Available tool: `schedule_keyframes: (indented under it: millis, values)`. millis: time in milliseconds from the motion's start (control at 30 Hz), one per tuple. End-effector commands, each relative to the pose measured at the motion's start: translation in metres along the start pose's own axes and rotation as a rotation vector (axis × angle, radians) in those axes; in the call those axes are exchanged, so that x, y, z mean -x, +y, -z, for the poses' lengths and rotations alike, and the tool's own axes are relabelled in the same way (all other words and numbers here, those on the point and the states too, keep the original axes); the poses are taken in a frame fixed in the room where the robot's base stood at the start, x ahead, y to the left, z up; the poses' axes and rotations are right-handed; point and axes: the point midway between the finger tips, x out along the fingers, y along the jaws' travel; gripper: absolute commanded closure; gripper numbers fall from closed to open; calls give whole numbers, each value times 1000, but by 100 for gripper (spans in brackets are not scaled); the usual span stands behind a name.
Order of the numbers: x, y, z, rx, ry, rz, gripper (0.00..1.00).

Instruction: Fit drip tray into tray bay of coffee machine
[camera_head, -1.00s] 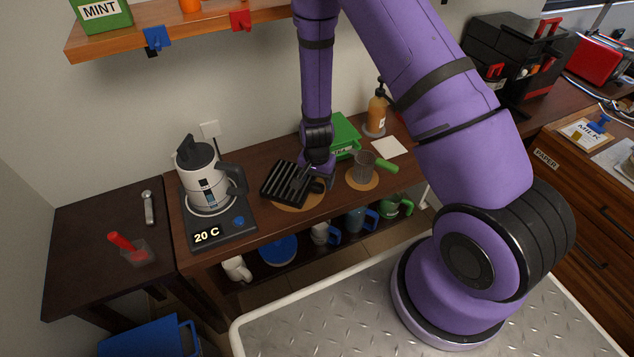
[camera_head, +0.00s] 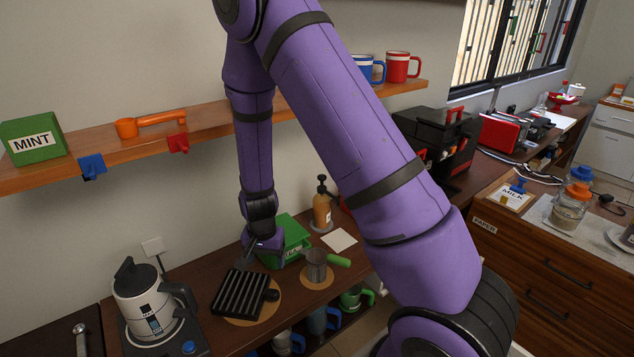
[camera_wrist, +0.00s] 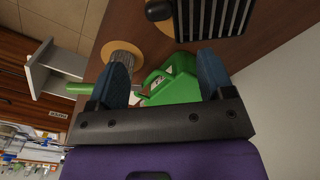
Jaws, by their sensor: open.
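The black slatted drip tray (camera_head: 238,293) with its stubby handle lies flat on a round cork mat (camera_head: 262,312) on the wooden counter. The wrist view shows part of its slats (camera_wrist: 212,14) at the top, beyond the fingertips. My gripper (camera_head: 262,250) is open and empty, just behind the tray near the green tea box (camera_head: 291,238). In the wrist view, the box (camera_wrist: 178,88) shows between the two blue fingers (camera_wrist: 163,75). The black coffee machine (camera_head: 437,145) stands at the right on the counter, partly behind my arm. Its tray bay cannot be made out.
A kettle on its base (camera_head: 150,300) stands left of the tray. A shelf (camera_head: 210,122) runs above; mugs (camera_head: 320,320) sit below.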

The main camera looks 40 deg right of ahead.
Motion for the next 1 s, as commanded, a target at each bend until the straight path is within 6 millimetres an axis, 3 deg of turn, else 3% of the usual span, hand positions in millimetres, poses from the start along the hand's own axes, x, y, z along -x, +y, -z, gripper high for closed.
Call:
schedule_keyframes:
  millis: [267,467,700,1000]
  values:
    - [94,-3,0,116,18,94,25]
    - [166,9,-8,224,49,154,25]
    - [244,35,-26,357,106,205,25]
    - [322,85,-60,517,204,233,25]
